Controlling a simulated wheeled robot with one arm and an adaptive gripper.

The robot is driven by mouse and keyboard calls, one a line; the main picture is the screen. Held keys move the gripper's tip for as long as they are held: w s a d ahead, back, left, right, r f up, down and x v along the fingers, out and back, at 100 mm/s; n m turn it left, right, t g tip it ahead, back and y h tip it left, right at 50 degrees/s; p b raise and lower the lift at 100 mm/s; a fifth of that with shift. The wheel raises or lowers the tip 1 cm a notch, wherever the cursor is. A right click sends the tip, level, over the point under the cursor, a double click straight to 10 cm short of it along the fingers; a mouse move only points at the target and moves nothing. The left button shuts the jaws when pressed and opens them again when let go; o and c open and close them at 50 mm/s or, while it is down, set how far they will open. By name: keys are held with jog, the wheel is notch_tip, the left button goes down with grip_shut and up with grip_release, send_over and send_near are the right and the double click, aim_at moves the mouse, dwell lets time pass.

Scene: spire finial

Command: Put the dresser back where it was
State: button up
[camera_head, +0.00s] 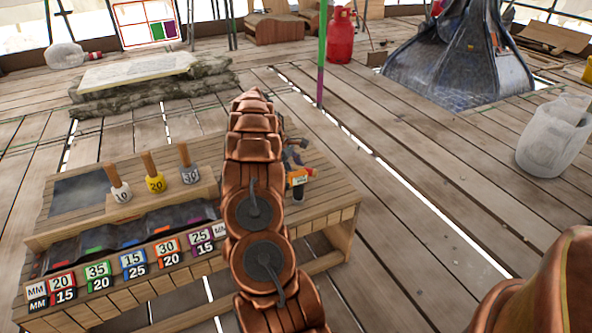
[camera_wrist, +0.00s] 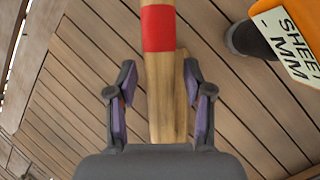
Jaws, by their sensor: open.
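A wooden tool with a red band, which looks like the dresser (camera_wrist: 160,75), runs up the middle of the wrist view. My gripper (camera_wrist: 159,82) is open, with one finger on each side of it and visible gaps between. The tool seems to lie on the planked bench top; whether it touches the bench is hard to tell. In the head view my copper-coloured arm hides the tool and most of my gripper.
The bench (camera_head: 335,213) holds handled tools marked 10 (camera_head: 118,190), 20 (camera_head: 154,181) and 30 (camera_head: 189,173), and a rack with size labels (camera_head: 130,262). An orange item labelled SHEET MM (camera_wrist: 245,38) lies close right of my gripper. Open plank floor is at right.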

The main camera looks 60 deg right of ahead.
jog(key=p+v, duration=0.3)
jog(key=v, duration=0.8)
jog(key=w+a+r, duration=0.3)
jog(key=w+a, duration=0.1)
jog(key=a, duration=0.4)
jog(key=s+a+r+t+y, duration=0.1)
jog(key=a+r, duration=0.3)
jog(key=a, duration=0.9)
jog(key=s+a+r+t+y, duration=0.1)
jog(key=s+a+r, duration=0.15)
jog(key=a, duration=0.95)
jog(key=s+a+r, duration=0.2)
jog(key=s+a, duration=1)
jog(key=a, duration=0.3)
jog(key=s+a+f, duration=0.1)
jog(key=s+a, duration=0.2)
jog(key=s, duration=0.4)
jog(key=s+a+f+m+g+y, duration=0.1)
jog(key=s+a, duration=0.3)
jog(key=s, duration=0.4)
jog(key=shift+a+m+g, duration=0.2)
jog(key=shift+m+g, duration=0.1)
jog(key=shift+r, duration=0.1)
